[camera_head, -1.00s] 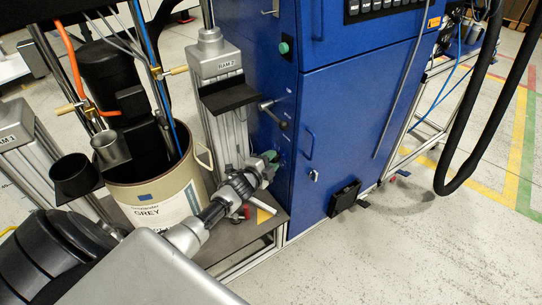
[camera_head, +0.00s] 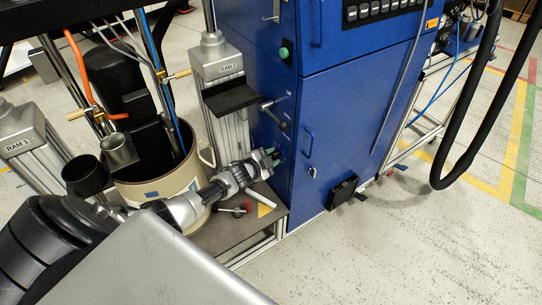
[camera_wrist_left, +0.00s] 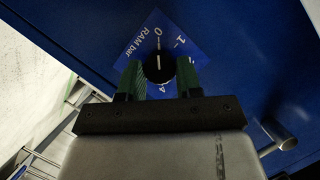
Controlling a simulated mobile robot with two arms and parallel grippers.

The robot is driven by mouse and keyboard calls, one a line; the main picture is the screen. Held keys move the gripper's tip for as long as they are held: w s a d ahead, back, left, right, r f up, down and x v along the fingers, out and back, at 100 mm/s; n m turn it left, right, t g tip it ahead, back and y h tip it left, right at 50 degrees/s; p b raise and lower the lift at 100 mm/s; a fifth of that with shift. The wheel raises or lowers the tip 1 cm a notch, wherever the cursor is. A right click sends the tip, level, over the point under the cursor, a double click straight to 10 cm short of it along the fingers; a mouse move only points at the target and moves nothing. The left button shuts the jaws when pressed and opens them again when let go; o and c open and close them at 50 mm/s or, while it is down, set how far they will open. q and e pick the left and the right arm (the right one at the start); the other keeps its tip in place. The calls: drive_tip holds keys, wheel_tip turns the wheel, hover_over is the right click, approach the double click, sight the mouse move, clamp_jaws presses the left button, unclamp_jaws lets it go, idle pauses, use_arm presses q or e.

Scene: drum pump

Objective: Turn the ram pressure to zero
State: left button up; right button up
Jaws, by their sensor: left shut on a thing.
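The ram pressure knob (camera_wrist_left: 159,67) is a round black dial on a blue plate marked "RAM bar" in the left wrist view. Its white pointer line points to the 0 mark. My left gripper (camera_wrist_left: 159,80) has its two green fingers on either side of the knob, shut on it. In the head view my left gripper (camera_head: 269,157) is at the side of the blue cabinet (camera_head: 340,130), low down beside the RAM 2 column. The knob is hidden there. My right gripper is not in view.
The RAM 2 column (camera_head: 216,62) and a black lever (camera_head: 274,115) are close to my left gripper. A drum (camera_head: 160,190) stands to the left. A red-handled fitting (camera_head: 237,209) lies on the platform below my wrist.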

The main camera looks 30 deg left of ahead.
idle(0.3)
use_arm(q)
drive_tip(key=o, duration=0.9)
drive_tip(key=p+v, duration=0.2)
drive_tip(key=v, duration=0.8)
drive_tip(key=shift+s+a+r, duration=0.15)
drive_tip(key=shift+s, duration=0.2)
drive_tip(key=shift+p, duration=0.3)
